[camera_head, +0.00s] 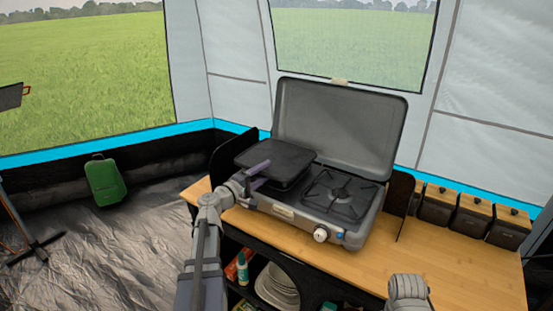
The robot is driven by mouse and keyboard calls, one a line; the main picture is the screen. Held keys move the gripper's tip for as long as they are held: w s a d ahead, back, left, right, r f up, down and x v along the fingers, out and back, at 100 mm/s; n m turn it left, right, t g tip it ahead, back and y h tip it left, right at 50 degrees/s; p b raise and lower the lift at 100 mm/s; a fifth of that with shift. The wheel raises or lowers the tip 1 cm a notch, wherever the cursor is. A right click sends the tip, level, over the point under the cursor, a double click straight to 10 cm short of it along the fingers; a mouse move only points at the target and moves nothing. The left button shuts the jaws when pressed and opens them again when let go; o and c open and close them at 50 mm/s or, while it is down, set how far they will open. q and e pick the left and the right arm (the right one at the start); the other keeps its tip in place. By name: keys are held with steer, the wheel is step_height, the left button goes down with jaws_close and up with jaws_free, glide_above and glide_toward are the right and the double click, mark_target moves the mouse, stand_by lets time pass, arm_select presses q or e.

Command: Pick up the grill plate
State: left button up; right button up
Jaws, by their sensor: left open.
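The dark, flat grill plate (276,160) lies over the left side of the camping stove (300,217), whose grey lid (338,125) stands open behind it. My left gripper (258,176) is open at the front left edge of the plate. I cannot tell whether its fingers touch the plate or lie around its edge. Part of my right arm shows at the bottom right, but its fingers are out of the picture.
The right burner (341,193) is bare. Several dark canisters with wooden lids (474,215) stand at the right of the wooden counter (445,268). Plates (277,287) and bottles sit on the shelf below. The counter's front right is clear. A green case (105,181) stands on the floor.

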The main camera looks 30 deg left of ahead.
mark_target(273, 164)
arm_select(q)
steer(key=w, duration=0.4)
steer(key=shift+w+d+r, duration=0.15)
steer(key=shift+w+d, duration=0.2)
steer(key=shift+w, duration=0.05)
steer(key=shift+s, duration=0.1)
steer(key=shift+c, duration=0.2)
jaws_close()
steer(key=shift+d, duration=0.1)
stand_by(0.6)
